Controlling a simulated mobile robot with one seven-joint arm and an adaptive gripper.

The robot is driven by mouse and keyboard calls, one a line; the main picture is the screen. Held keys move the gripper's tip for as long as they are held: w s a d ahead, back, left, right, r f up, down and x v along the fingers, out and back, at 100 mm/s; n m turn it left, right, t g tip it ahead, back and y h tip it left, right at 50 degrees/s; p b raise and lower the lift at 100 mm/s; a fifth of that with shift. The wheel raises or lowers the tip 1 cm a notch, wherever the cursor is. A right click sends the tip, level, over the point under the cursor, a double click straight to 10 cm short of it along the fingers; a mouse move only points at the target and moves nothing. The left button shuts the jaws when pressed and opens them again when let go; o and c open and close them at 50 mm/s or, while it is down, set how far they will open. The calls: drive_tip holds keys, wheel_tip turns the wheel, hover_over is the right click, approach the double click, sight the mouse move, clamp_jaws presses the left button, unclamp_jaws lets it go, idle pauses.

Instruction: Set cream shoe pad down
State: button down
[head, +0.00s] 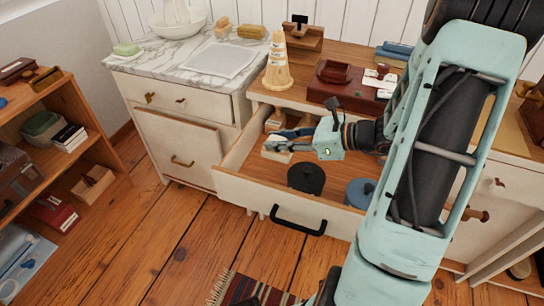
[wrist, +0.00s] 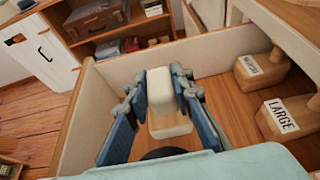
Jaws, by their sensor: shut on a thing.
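The cream shoe pad (head: 276,150) is between the fingers of my gripper (head: 279,142), low inside the open drawer (head: 236,184), near its left end. In the wrist view, the cream pad (wrist: 160,88) shows between the two blue fingers of my gripper (wrist: 156,86), which are shut on it. A second pale face (wrist: 170,124) shows just below it; I cannot tell whether it is part of the same pad. Whether the pad touches the drawer floor cannot be told.
In the drawer are a black round container (head: 306,179), a blue round one (head: 360,192) and wooden blocks, one labelled LARGE (wrist: 283,118). Bare drawer floor (wrist: 222,108) lies between the pad and the blocks. A stacked cream cone (head: 277,66) stands on the top behind.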

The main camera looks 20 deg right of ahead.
drive_tip(key=shift+w+a+f, duration=0.3)
drive_tip(key=shift+f, duration=0.2)
drive_tip(key=shift+w+a+f, duration=0.25)
drive_tip(key=shift+w+f, duration=0.05)
drive_tip(key=shift+f, duration=0.15)
drive_tip(key=f, duration=0.1)
drive_tip(key=f+b, duration=0.1)
drive_tip(key=f, duration=0.1)
drive_tip(key=shift+w+a+f+b, duration=0.2)
drive_tip(key=shift+w+a+b, duration=0.05)
drive_tip(key=shift+b, duration=0.1)
drive_tip(key=shift+f, duration=0.15)
drive_tip(key=shift+f+b, duration=0.4)
drive_tip(key=shift+f, duration=0.2)
drive_tip(key=c, duration=1.7)
unclamp_jaws()
drive_tip(key=shift+s+f, duration=0.1)
